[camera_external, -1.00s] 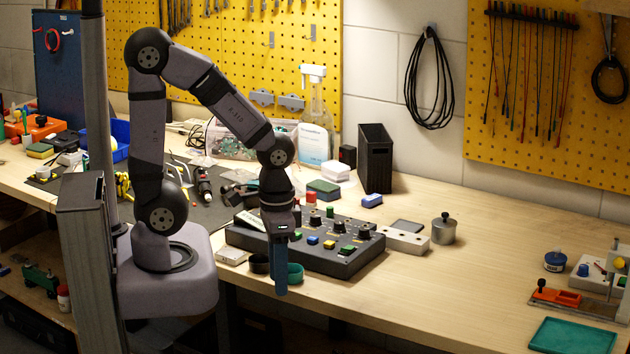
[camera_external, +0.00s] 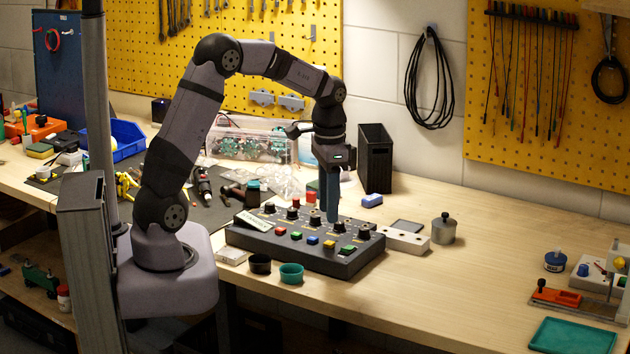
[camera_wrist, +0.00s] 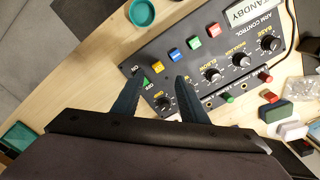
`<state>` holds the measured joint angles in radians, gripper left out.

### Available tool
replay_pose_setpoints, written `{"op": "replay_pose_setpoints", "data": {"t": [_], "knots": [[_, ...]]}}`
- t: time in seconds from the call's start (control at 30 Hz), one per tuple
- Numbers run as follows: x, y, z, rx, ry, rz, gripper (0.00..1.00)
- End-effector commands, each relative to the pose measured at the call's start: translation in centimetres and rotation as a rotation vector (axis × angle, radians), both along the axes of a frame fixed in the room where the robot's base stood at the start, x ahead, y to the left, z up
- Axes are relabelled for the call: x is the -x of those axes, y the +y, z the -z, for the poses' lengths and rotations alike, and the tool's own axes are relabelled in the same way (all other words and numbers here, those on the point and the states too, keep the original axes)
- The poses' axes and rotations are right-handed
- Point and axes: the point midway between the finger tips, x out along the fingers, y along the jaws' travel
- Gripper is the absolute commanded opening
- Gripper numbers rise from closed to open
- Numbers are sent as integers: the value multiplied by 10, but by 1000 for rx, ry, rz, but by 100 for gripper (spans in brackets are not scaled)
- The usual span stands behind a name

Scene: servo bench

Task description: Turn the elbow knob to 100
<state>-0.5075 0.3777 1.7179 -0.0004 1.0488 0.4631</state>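The dark control panel (camera_external: 262,241) lies on the bench with a row of several black knobs. In the wrist view the elbow knob (camera_wrist: 211,74) sits under its yellow "ELBOW" label, just right of my right finger. Its setting is too small to read. My gripper (camera_wrist: 160,77) points down over the panel with its two blue fingers apart and empty. In the external view my gripper (camera_external: 332,219) is at the panel's knob row, right of the elbow knob (camera_external: 314,220). A rightmost knob (camera_wrist: 163,102) shows between the fingers; my right finger covers part of the row.
The shoulder knob (camera_wrist: 241,60) and base knob (camera_wrist: 270,43) stand along the same row. Colored buttons, including a blue one (camera_wrist: 175,55), line the front. A teal cup (camera_external: 291,273) and black cup (camera_external: 260,264) stand before the panel.

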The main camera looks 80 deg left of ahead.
Motion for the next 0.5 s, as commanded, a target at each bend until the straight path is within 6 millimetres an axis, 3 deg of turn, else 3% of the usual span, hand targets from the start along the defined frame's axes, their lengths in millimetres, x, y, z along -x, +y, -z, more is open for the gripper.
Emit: {"op": "replay_pose_setpoints", "data": {"t": [0.03,0.2,0.33,0.5], "knots": [[-3,26,0,0,0,-13,39],[-3,86,-3,0,0,-20,39],[0,112,-4,0,-1,-21,39],[2,123,-4,-1,-1,-20,39]]}}
